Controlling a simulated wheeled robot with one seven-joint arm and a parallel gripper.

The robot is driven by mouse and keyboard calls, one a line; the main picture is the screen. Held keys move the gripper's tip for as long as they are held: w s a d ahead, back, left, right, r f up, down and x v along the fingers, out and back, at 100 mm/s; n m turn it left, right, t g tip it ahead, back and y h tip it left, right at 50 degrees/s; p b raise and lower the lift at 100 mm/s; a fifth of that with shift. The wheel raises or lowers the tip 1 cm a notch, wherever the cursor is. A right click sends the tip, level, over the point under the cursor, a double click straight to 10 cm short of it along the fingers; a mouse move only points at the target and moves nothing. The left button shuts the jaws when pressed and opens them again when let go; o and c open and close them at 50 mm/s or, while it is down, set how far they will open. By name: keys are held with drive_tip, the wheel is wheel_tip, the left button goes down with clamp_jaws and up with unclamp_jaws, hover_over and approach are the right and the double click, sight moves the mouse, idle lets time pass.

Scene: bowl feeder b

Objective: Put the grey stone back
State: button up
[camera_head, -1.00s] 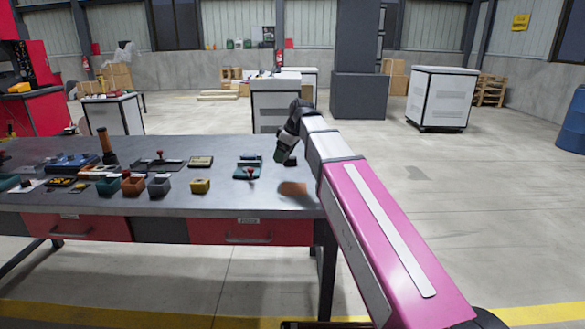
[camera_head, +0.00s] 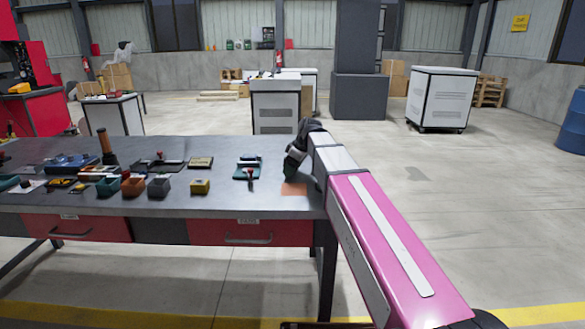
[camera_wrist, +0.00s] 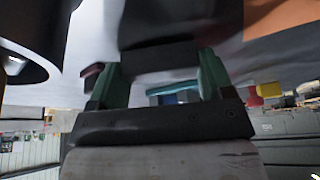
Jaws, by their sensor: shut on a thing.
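My gripper (camera_head: 290,172) is at the right end of the metal workbench, beside and just behind an orange patch (camera_head: 294,189). In the wrist view its green fingers (camera_wrist: 160,75) are closed on a dark grey block (camera_wrist: 160,55), which looks like the grey stone. The block spans the gap between the fingertips. The head view does not show the block clearly, and I cannot tell whether it touches the bench top. The orange patch also shows at the upper right of the wrist view (camera_wrist: 285,12).
A teal tool with a red knob (camera_head: 248,173) lies left of my gripper. A yellow box (camera_head: 200,187), a grey box (camera_head: 159,187) and several other items stand further left on the workbench (camera_head: 225,205). Bare bench top lies around the orange patch.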

drive_tip(key=shift+f, duration=0.15)
drive_tip(key=o, duration=0.9)
drive_tip(key=v, duration=1.2)
drive_tip(key=shift+s, duration=0.1)
